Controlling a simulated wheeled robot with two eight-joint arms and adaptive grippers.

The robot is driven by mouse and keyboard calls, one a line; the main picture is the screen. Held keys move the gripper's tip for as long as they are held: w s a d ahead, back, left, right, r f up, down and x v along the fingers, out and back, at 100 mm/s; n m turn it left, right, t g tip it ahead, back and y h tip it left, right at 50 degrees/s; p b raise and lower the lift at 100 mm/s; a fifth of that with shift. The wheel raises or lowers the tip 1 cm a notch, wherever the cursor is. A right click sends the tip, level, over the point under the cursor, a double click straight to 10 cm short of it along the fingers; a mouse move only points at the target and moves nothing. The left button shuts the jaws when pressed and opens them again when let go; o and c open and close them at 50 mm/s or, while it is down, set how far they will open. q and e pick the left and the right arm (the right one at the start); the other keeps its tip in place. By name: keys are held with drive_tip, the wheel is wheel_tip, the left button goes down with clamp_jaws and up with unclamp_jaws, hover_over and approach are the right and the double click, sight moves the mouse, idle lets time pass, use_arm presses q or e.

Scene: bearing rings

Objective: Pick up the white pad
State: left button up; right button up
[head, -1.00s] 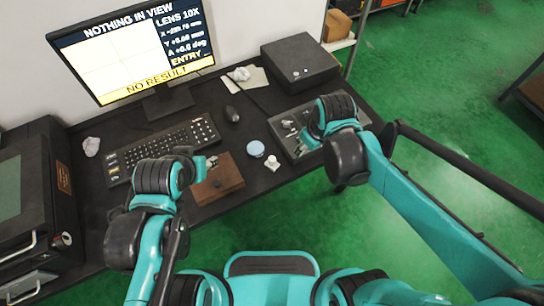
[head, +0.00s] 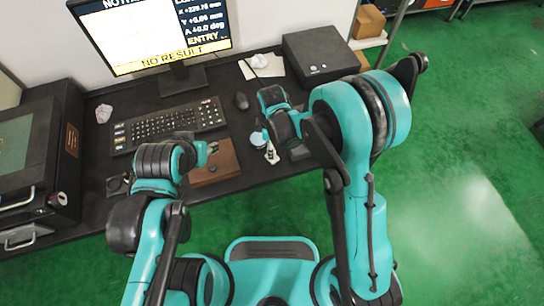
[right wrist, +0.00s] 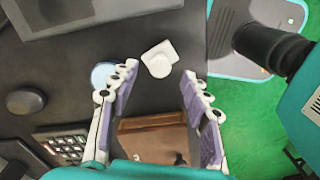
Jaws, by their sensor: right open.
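The white pad (right wrist: 160,58) lies on the dark table in the right wrist view, a squarish piece with a rounded part. It shows small in the head view (head: 271,154), just below my right gripper. My right gripper (right wrist: 160,76) is open and empty. Its two fingers point toward the pad, which lies just beyond the tips, between their lines. My left gripper (head: 211,149) is over the brown box at the table's front; its fingers are too small to judge.
A pale blue disc (right wrist: 102,75) lies beside the left finger. The brown box (right wrist: 150,138) is below, between the fingers. A mouse (head: 241,101), keyboard (head: 168,126) and black box (head: 320,55) stand farther back. The grey tray (right wrist: 95,14) is partly visible.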

wheel_tip(320, 180, down, 4)
drive_tip(key=shift+f+b, duration=0.25)
drive_tip(key=shift+b, duration=0.65)
drive_tip(key=shift+r, duration=0.1)
clamp_jaws()
drive_tip(key=shift+r+p, duration=0.3)
drive_tip(key=shift+r, duration=0.15)
drive_tip(key=r+p, duration=0.1)
drive_tip(key=r, duration=0.3)
drive_tip(key=shift+s+d+p, duration=0.15)
drive_tip(key=shift+d+p, duration=0.05)
drive_tip(key=shift+p, duration=0.2)
drive_tip(key=s+d+r+p, duration=0.3)
drive_tip(key=s+d+r, duration=0.3)
drive_tip(key=s+d, duration=0.1)
drive_tip(key=shift+s+d, duration=0.2)
drive_tip(key=shift+s, duration=0.55)
